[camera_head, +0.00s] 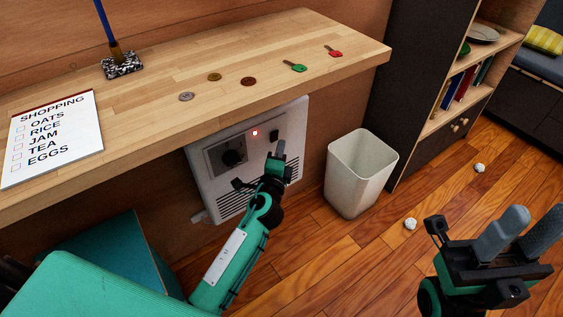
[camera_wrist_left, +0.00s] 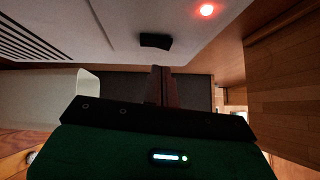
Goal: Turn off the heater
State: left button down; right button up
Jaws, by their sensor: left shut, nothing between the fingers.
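The heater (camera_head: 205,185) is a white panel on the wall under the counter, with a dark dial (camera_head: 232,157), vent slots and a lit red light (camera_head: 255,132). A small black switch (camera_head: 274,135) sits at its upper right. In the left wrist view the switch (camera_wrist_left: 155,41) and the glowing red light (camera_wrist_left: 207,10) show. My left gripper (camera_head: 277,152) is shut and empty, its tips just below the switch; I cannot tell whether they touch it. Its fingers (camera_wrist_left: 161,84) point toward the switch in the wrist view. My right gripper (camera_head: 522,228) is open and empty at the lower right.
The wooden counter (camera_head: 330,50) overhangs the heater and holds a shopping list (camera_head: 55,138), coins and keys. A white bin (camera_head: 360,172) stands right of the heater. Crumpled paper balls (camera_head: 410,224) lie on the floor. A dark shelf (camera_head: 425,75) stands beyond the bin.

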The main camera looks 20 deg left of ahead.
aim_at(275, 136)
pick_arm(q)
jog(key=shift+w+a+r, duration=0.15)
jog(key=shift+w+a, duration=0.5)
jog(key=shift+a, duration=0.25)
jog(key=shift+w+a+r, duration=0.15)
jog(key=shift+a+r, duration=0.05)
